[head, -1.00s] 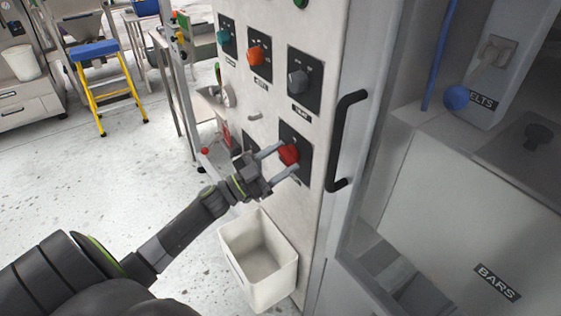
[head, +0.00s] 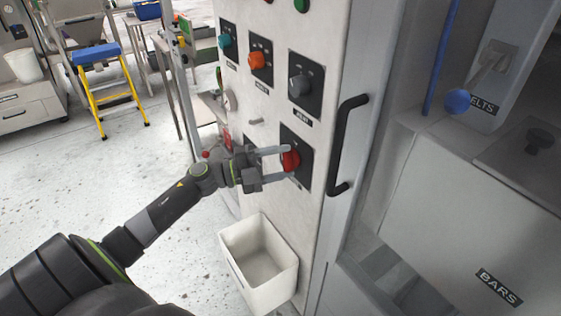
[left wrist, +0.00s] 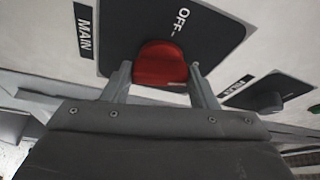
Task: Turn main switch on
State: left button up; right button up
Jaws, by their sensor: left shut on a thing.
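The main switch is a red rotary knob (head: 290,160) on a black plate (head: 302,141), low on the front of the pale control panel. In the left wrist view the red knob (left wrist: 160,65) sits beside the word OFF, with a MAIN label (left wrist: 84,30) next to its plate. My left gripper (head: 288,161) is shut on the red knob, one finger on each side of it. The left wrist view shows the fingers (left wrist: 158,80) flanking the knob. The knob's exact pointing is hard to read. My right gripper is not in view.
Above are a teal knob (head: 225,41), an orange knob (head: 257,60) and a grey knob (head: 299,85). A black door handle (head: 343,145) stands close right of the main switch. A white bin (head: 235,262) hangs below. Open floor lies to the left.

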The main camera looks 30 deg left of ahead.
pick_arm(q)
jog(key=shift+m+g+y, duration=0.3)
jog(key=shift+m+g, duration=0.2)
jog(key=shift+m, duration=0.8)
jog(key=shift+m+p, duration=0.3)
jog(key=o, duration=1)
jog(key=shift+s+a, duration=0.1)
jog(key=v, duration=1.7)
jog(key=shift+s+r, duration=0.1)
jog(key=shift+r, duration=0.05)
